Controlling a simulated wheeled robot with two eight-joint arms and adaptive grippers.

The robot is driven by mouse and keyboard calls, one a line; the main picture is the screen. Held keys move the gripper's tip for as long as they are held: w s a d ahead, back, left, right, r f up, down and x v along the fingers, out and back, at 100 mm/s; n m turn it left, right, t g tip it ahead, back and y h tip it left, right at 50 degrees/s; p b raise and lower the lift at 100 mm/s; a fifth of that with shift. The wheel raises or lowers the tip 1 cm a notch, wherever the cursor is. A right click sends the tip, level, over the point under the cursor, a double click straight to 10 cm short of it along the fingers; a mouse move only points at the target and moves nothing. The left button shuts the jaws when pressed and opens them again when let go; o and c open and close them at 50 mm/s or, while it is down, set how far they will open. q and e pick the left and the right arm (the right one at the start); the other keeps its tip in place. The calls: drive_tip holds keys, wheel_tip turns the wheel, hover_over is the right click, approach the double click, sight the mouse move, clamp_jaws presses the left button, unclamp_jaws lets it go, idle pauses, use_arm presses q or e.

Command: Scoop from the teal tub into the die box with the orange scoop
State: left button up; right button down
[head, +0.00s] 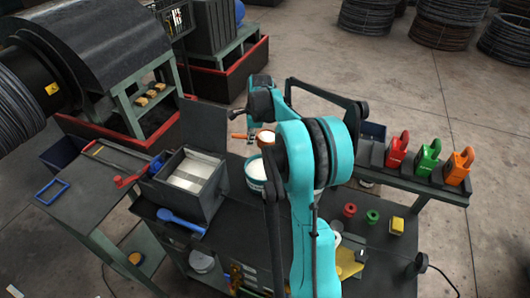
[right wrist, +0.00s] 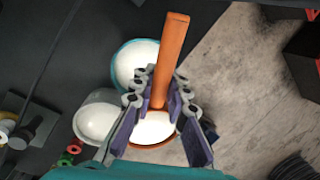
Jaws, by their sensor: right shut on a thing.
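The orange scoop (head: 238,136) is held above the teal tub (head: 254,170), which has white material in it. In the right wrist view, the scoop's orange handle (right wrist: 173,50) runs between the fingers of my right gripper (right wrist: 158,103), which is shut on it. The scoop's bowl shows a white fill inside its orange rim. The teal tub (right wrist: 116,66) also shows there, beyond the scoop. The grey die box (head: 207,203) stands left of the tub, its lid raised, with pale content inside. My right arm partly hides the tub. My left gripper is not in view.
A blue scoop (head: 180,222) lies in front of the die box. A red-handled tool (head: 125,181) lies on the left bench. Red, green and orange padlock-shaped blocks (head: 428,160) stand at right. A pale bowl (right wrist: 97,118) sits beside the tub.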

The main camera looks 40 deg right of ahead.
drive_tip(key=s+a, duration=0.5)
drive_tip(key=a, duration=0.4)
drive_tip(key=s+a, duration=0.5)
drive_tip(key=a, duration=0.5)
drive_tip(key=shift+w, duration=0.1)
drive_tip(key=w+a, duration=0.5)
drive_tip(key=w, duration=0.5)
drive_tip(key=w+a, duration=0.5)
drive_tip(key=w, duration=0.5)
drive_tip(key=shift+w+a, duration=0.35)
